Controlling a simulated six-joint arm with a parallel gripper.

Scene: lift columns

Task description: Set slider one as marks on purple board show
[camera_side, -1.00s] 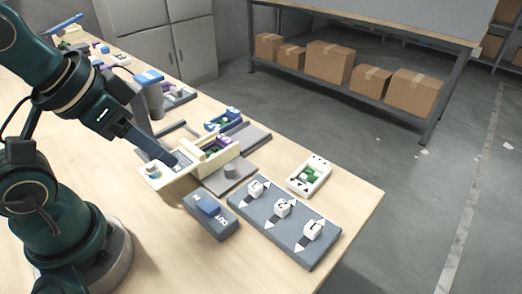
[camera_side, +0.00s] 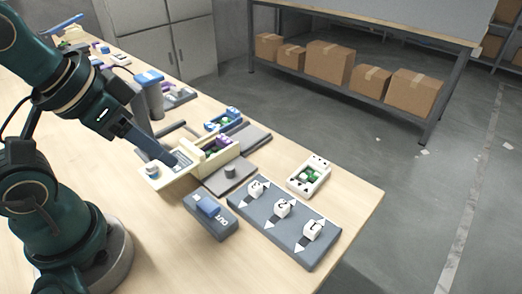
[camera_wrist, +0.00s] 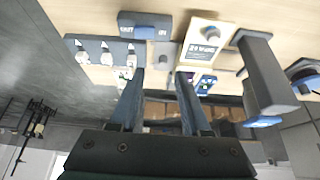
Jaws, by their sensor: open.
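A dark grey slider panel (camera_side: 284,223) lies near the table's front right edge. It carries three white slider knobs with white triangle marks at the track ends. Slider one (camera_side: 313,230) is the rightmost knob; the panel also shows at the upper left of the wrist view (camera_wrist: 93,42). Small purple pieces show inside the cream box. I cannot make out a purple board or its marks.
A grey block with a blue switch (camera_side: 210,216) lies left of the slider panel. A grey plate with a round knob (camera_side: 230,174) is beside the cream box.

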